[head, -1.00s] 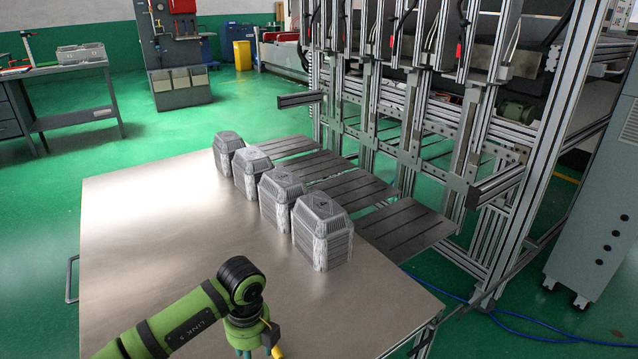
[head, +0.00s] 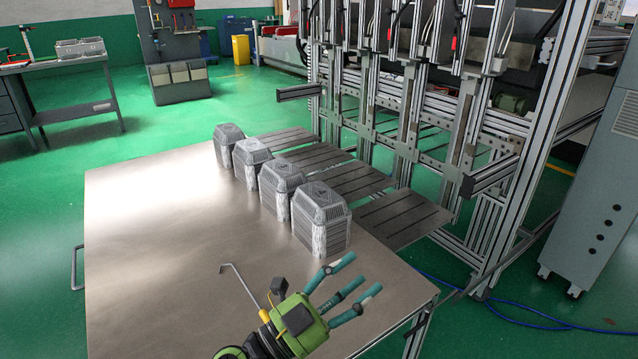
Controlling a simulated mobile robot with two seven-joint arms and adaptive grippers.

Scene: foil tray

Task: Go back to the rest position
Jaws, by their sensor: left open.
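My left gripper (head: 356,282) is at the bottom centre of the head view, above the near part of the metal table (head: 150,260). Its teal fingers are spread open, point up and to the right, and hold nothing. Several stacks of foil trays stand in a row along the table's far right side. The nearest stack (head: 322,222) is beyond the fingers and apart from them; the farthest stack (head: 226,146) is at the back. My right gripper is not in view.
Slotted grey plates (head: 402,218) extend from the table's right side to a tall metal frame (head: 470,150). A grey cabinet (head: 600,200) stands at the far right. The left and middle of the table are clear.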

